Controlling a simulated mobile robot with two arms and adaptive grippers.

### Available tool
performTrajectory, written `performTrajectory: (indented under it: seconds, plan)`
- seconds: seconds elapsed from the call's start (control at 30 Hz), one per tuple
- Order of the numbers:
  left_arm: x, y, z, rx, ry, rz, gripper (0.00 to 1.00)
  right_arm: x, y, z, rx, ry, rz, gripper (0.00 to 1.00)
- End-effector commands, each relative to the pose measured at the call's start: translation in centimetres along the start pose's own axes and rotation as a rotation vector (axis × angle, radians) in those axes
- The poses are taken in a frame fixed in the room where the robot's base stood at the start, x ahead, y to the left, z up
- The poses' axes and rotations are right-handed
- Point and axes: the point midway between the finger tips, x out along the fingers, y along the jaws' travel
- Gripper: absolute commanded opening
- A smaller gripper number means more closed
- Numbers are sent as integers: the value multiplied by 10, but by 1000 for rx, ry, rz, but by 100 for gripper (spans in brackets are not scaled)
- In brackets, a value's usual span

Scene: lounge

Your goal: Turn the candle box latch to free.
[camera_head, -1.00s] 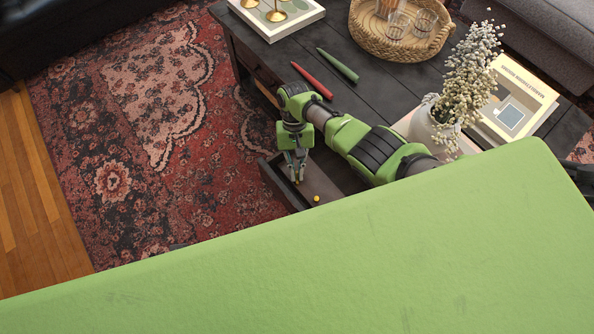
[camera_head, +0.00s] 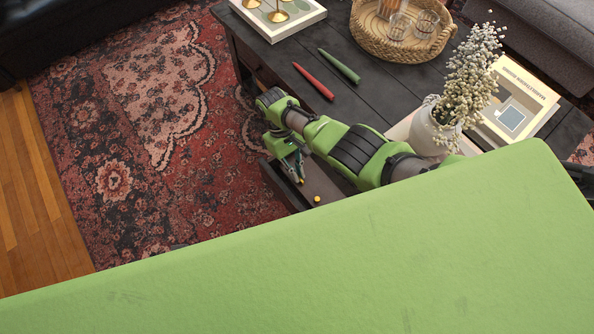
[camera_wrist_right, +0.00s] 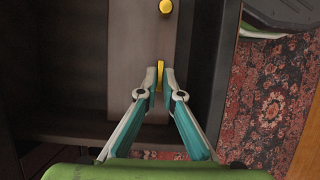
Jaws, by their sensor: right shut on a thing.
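The candle box (camera_wrist_right: 140,50) shows in the right wrist view as a flat grey-brown lid inside an open drawer. A yellow latch (camera_wrist_right: 160,74) stands on it, and my right gripper (camera_wrist_right: 160,82) is shut on this latch with both fingertips. A round yellow knob (camera_wrist_right: 166,7) lies farther up on the lid; it also shows in the head view (camera_head: 317,198). In the head view my right gripper (camera_head: 300,177) reaches down into the drawer at a tilt. The latch is mostly hidden there by the fingers. My left gripper is not in view.
The drawer (camera_head: 272,180) sticks out of a dark coffee table (camera_head: 300,48) over a patterned red rug (camera_head: 120,180). On the table are a red taper (camera_head: 313,81), a green taper (camera_head: 339,66), a wicker tray (camera_head: 365,38), a flower vase (camera_head: 432,130) and a book (camera_head: 525,92).

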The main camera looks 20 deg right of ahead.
Motion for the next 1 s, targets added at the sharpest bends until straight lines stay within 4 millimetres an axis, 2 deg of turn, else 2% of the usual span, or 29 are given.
performTrajectory:
  seconds: [0.4, 0.43, 0.5, 0.83, 1.0]
  plan:
    - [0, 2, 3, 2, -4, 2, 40, 1, 1, 0, -8, -1, 4, 0]
    - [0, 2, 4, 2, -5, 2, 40, 1, 1, 0, -8, -1, 4, 12]
    - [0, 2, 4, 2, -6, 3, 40, 1, 1, 0, -7, -1, 4, 24]
    - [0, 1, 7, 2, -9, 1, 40, -1, 0, 0, -6, 1, 3, 24]
    - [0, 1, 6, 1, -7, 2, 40, -16, 0, -1, -6, 3, 3, 24]
